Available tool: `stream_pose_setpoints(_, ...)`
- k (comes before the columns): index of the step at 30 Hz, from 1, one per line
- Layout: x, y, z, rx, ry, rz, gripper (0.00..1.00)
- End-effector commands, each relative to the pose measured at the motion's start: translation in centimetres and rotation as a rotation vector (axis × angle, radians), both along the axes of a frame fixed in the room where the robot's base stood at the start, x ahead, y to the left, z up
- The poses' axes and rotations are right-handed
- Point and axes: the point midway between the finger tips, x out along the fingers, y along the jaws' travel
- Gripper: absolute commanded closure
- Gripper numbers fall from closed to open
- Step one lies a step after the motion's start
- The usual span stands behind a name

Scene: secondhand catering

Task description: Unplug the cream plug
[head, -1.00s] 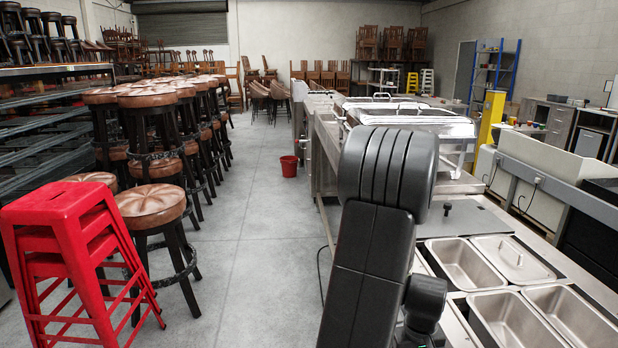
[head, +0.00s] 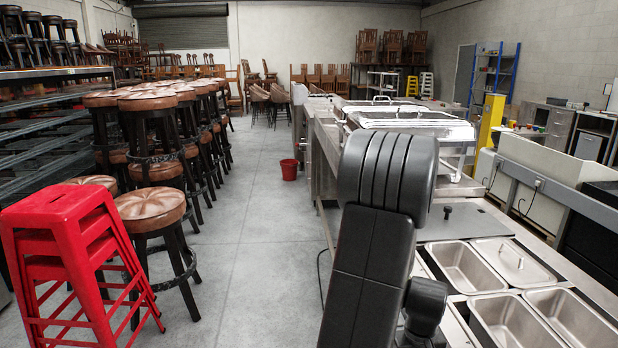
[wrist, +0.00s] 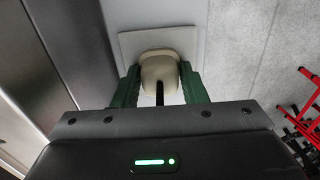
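The cream plug (wrist: 158,66) shows in the wrist view, in front of a white wall plate (wrist: 129,44). A dark cord runs from the plug toward my gripper's body. My gripper (wrist: 159,74) has its two green fingers on either side of the plug, and they appear to press against its sides. The plug looks seated at the plate; its pins are hidden. In the head view my arm hides the gripper and the plug.
A steel counter with metal pans (head: 463,266) stands right of my arm. Red stacked stools (head: 62,225) and brown-topped stools (head: 152,208) stand at left. A red bucket (head: 289,169) sits on the floor. The grey aisle (head: 240,240) between is clear.

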Motion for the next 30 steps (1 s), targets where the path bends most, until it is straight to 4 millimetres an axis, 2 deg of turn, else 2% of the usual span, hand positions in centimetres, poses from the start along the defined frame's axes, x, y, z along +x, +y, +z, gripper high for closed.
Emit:
stream_pose_setpoints(1,0.0,0.0,0.0,0.0,0.0,0.0,0.71)
stream_pose_setpoints(5,0.0,0.0,0.0,0.0,0.0,0.0,0.97)
stream_pose_setpoints(6,0.0,0.0,0.0,0.0,0.0,0.0,0.99)
stream_pose_setpoints(30,0.0,0.0,2.8,0.0,-0.001,0.0,0.99)
